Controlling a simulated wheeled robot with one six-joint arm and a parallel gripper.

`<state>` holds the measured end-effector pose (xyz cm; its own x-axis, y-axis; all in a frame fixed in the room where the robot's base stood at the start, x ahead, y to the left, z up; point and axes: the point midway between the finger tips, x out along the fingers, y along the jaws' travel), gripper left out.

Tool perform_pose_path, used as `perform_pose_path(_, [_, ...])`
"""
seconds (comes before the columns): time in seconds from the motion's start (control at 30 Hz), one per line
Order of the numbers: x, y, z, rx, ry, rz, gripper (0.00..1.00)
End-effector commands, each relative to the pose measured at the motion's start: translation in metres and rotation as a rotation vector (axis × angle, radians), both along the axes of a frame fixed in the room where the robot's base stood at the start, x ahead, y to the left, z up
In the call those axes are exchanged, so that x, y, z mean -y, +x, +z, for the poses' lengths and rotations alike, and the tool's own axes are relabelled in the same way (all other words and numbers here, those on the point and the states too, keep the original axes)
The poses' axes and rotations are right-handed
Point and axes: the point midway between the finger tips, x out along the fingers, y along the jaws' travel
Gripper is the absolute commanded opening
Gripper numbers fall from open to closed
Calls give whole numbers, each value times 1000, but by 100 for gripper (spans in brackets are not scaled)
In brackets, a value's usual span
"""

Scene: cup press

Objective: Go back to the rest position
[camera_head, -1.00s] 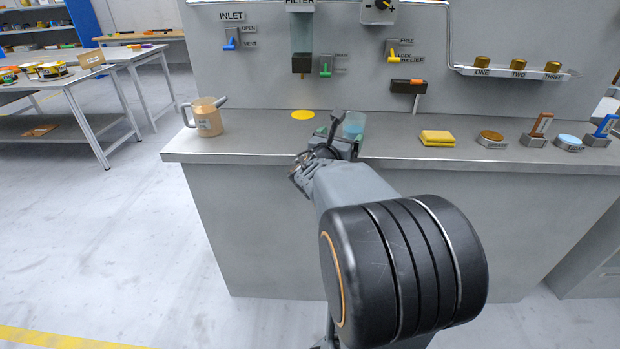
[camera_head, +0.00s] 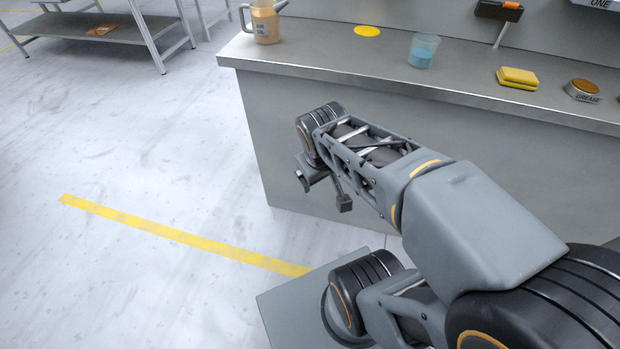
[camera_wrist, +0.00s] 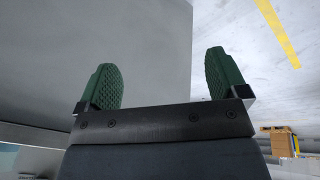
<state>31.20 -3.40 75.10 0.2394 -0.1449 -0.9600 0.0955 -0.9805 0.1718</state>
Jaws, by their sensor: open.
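My gripper (camera_wrist: 164,78) shows in the wrist view with its two green ribbed fingers wide apart and nothing between them. In the head view my folded arm hangs in front of the counter, with its end below the counter top; the fingers are hard to make out there. A see-through cup with blue contents (camera_head: 424,51) stands upright on the counter (camera_head: 330,62), apart from my gripper. A yellow disc (camera_head: 367,31) lies on the counter to the cup's left.
A tan jug (camera_head: 265,24) stands near the counter's left end. A yellow sponge (camera_head: 518,77) and a grease tin (camera_head: 583,91) lie to the right. The floor left of the counter is clear, crossed by a yellow line (camera_head: 180,236). A table (camera_head: 95,42) stands at the back left.

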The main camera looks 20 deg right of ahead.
Motion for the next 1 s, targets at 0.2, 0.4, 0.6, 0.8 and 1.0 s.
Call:
perform_pose_path(0.2, [-31, -6, -2, 10, 155, -86, 92])
perform_pose_path(0.4, [-34, -7, -2, 11, 170, -97, 92])
perform_pose_path(0.6, [-34, -7, -1, 10, 169, -96, 92])
perform_pose_path(0.8, [-34, -7, 19, 10, 166, -95, 92])
perform_pose_path(1.0, [-34, -7, 66, 6, 156, -93, 92])
